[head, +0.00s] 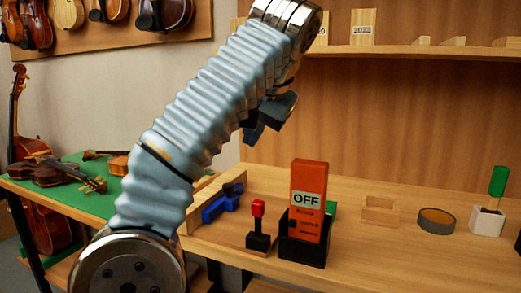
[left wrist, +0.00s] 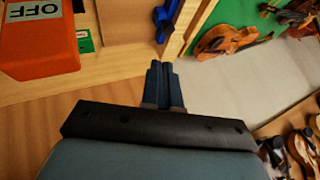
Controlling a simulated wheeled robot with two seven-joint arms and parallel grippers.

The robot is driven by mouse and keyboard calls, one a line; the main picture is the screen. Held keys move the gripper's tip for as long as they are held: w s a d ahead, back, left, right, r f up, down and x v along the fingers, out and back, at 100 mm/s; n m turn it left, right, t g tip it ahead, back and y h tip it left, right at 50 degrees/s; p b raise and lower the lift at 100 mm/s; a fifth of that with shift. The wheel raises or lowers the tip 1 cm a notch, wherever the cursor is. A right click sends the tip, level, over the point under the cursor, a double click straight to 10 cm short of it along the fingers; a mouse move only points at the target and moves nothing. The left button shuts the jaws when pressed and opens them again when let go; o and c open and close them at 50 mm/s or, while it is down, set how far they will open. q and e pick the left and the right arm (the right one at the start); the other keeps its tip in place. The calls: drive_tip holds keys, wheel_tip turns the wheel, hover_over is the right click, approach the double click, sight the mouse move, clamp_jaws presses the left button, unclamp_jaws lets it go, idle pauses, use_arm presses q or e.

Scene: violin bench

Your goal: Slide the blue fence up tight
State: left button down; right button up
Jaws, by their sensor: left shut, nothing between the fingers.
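The blue fence (head: 222,204) sits on a wooden jig near the left end of the bench, beside a dark block. Part of it is hidden by my left arm, and I cannot tell how tightly it sits. My left gripper (head: 254,133) is above and behind the fence in the head view, apart from it. In the left wrist view the two dark blue fingers (left wrist: 161,66) are together and empty. A small dark blue piece, possibly the fence, shows beyond their tips in that view. My right gripper is not in view.
An orange OFF box (head: 309,190) stands in a black holder, with a red-topped lever (head: 258,225) to its left. A wooden tray (head: 380,211), a round dish (head: 436,220) and a white pot (head: 487,221) stand further right. Violins lie on the green mat (head: 72,205) at left.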

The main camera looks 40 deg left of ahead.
use_arm(q)
drive_tip(key=w+a+f+n+g+y, duration=0.1)
drive_tip(key=w+a+f+n+g, duration=0.1)
drive_tip(key=w+a+f+n, duration=0.35)
drive_tip(key=m, duration=0.2)
approach(228, 196)
drive_tip(key=w+a+f, duration=0.2)
drive_tip(key=w+f, duration=0.1)
drive_tip(key=shift+w+f, duration=0.2)
drive_tip(key=shift+f, duration=0.1)
